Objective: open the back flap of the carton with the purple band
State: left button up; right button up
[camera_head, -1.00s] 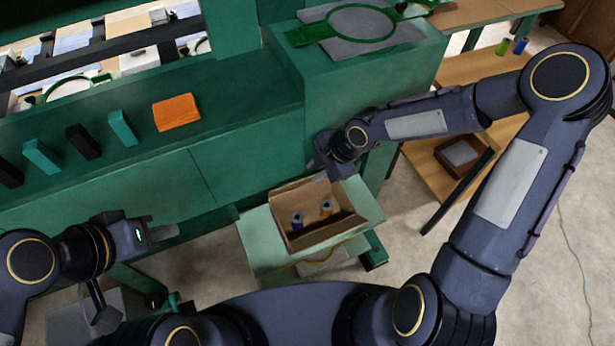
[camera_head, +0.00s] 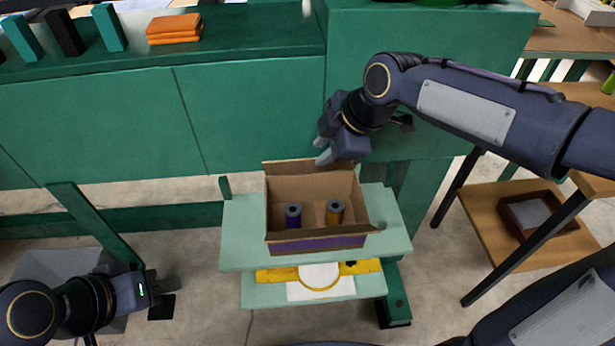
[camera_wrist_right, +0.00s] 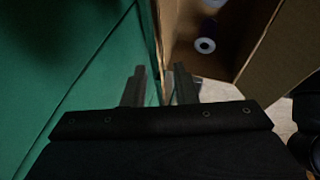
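The carton (camera_head: 350,192) stands on the pale green shelf with its top open. A purple band (camera_head: 318,244) runs along its front. Its back flap (camera_head: 290,167) is raised along the rear edge. My right gripper (camera_head: 322,156) is at the back flap, pointing down. In the right wrist view its fingers (camera_wrist_right: 162,88) are apart, with a thin cardboard edge (camera_wrist_right: 158,50) showing just beyond the gap; contact cannot be told. My left gripper (camera_head: 166,295) is far left of the carton, apparently open and empty.
The green cabinet wall (camera_head: 255,110) rises close behind the carton. A lower shelf (camera_head: 262,292) holds a yellow item. A wooden table (camera_head: 480,205) with a tray stands at right.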

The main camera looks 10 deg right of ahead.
aim_at(308, 162)
jog(key=b+x, duration=0.1)
jog(key=x, duration=0.6)
jog(key=shift+w+a+f+b, duration=0.1)
jog(key=shift+f+b, duration=0.1)
jog(key=shift+b, duration=0.15)
grip_shut()
